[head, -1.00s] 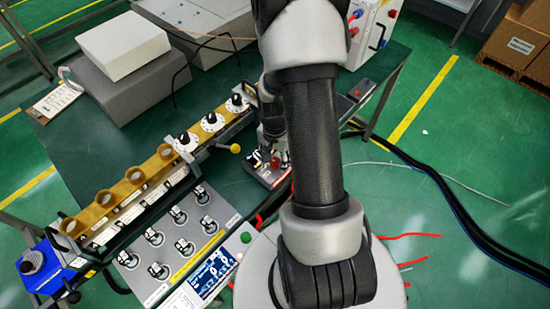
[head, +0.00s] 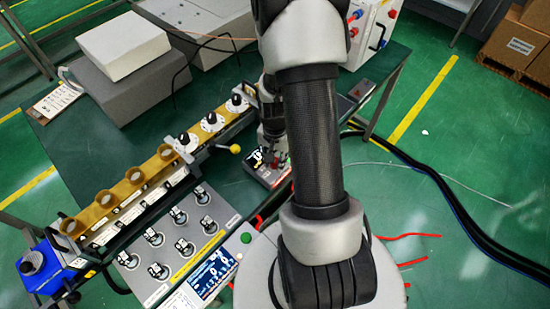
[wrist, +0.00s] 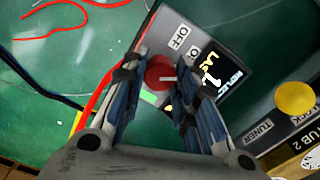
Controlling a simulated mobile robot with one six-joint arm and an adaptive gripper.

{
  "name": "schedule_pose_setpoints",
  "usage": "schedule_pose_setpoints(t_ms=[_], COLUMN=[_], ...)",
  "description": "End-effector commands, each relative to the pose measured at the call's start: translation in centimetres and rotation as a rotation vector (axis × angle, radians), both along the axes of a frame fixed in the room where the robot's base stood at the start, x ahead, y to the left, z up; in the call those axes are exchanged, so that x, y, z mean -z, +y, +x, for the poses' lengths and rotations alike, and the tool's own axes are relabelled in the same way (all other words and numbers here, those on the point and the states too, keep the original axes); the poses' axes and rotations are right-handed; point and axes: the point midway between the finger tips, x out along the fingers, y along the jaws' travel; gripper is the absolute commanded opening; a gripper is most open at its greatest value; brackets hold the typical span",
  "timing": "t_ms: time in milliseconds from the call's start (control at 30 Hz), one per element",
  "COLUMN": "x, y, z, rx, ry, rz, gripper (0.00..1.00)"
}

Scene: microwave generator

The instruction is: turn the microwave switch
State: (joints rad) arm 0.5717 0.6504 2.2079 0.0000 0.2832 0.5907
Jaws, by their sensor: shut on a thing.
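The microwave switch is a red round knob (wrist: 157,70) on a small grey box (wrist: 160,32) with OFF and ON labels and a dark display. My arm hides part of the box there, and the knob is mostly covered by the fingers.
A yellow-knobbed lever (head: 235,149) and the brass waveguide (head: 130,189) with white dials lie left of the box. A panel of several switches (head: 180,235) is at the lower left. Red cables (wrist: 70,25) lie on the floor beside the box.

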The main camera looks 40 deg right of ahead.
Motion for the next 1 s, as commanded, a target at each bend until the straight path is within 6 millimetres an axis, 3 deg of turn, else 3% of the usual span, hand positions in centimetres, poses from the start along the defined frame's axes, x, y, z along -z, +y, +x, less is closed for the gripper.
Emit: schedule_pose_setpoints(t_ms=[1000], x=[-0.01], y=[-0.02], z=[-0.02], rx=[-0.840], ry=[0.000], rz=[0.000], gripper=[0.03])
